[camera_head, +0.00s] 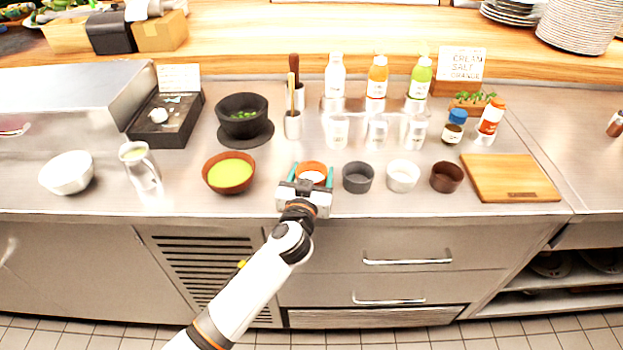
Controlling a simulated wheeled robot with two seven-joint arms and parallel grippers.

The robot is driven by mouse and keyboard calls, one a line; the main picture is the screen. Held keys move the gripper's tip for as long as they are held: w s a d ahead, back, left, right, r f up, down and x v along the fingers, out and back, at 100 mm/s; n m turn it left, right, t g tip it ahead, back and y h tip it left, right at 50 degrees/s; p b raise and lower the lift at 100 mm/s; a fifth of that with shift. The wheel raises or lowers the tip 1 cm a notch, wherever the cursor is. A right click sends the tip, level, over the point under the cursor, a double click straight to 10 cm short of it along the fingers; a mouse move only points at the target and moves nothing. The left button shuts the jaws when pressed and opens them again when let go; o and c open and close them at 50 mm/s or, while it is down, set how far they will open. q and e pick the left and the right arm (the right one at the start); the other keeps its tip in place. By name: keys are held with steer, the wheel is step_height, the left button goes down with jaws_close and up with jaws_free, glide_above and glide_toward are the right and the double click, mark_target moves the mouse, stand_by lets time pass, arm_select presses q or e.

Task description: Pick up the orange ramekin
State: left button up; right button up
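The orange ramekin (312,164), with white contents, stands on the steel counter near its front edge, left of a row of other ramekins. My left gripper (311,176) reaches in from the front, low over the counter edge. Its two teal fingers are spread apart, one on each side of the orange ramekin. I see no clear grip on it, and the gripper body hides the ramekin's front lower part. My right gripper is not in view.
Grey (357,178), white (403,176) and dark brown (447,177) ramekins stand to the right, before a wooden board (510,178). A bowl of green soup (229,174) stands close on the left. Cups (377,132) and bottles stand behind.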

arm_select(q)
steer(key=c, duration=0.5)
steer(key=shift+r, duration=0.15)
